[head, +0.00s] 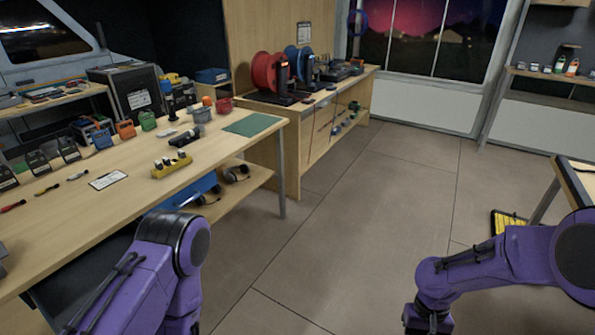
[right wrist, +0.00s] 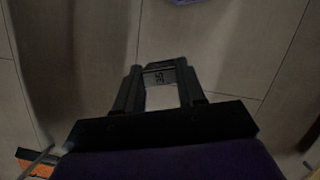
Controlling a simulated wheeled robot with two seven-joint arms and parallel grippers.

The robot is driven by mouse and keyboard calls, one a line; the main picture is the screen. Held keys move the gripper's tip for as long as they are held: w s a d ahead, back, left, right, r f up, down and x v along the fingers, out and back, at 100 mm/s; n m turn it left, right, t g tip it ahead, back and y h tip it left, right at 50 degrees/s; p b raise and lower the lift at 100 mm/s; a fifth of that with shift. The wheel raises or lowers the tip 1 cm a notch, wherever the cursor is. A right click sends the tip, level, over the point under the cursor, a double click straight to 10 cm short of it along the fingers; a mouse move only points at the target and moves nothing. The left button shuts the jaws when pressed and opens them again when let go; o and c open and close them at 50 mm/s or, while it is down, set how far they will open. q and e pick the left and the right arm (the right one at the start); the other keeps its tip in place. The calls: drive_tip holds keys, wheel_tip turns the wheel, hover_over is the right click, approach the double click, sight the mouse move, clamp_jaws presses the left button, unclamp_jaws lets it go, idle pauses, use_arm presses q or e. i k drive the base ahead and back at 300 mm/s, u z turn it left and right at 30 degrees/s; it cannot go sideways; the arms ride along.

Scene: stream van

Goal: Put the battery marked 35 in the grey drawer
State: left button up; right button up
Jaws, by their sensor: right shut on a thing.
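In the right wrist view my right gripper (right wrist: 160,88) is shut on a small dark battery (right wrist: 159,78) with a pale label reading 35. The floor lies below it. In the head view my right arm reaches down at the lower right, and the battery is not visible there. My left arm comes in at the lower left; its gripper is out of view. A dark grey panel (head: 75,262) shows under the near bench, partly behind my left arm; I cannot tell whether it is the grey drawer.
The long wooden bench (head: 130,205) at left holds chargers, tools, a yellow block (head: 172,166) and a green mat (head: 252,124). A far bench carries red (head: 267,72) and blue cable reels. Open floor (head: 350,220) fills the middle. A table edge (head: 575,185) stands at right.

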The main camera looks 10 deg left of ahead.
sight(81, 290)
drive_tip(key=u, duration=2)
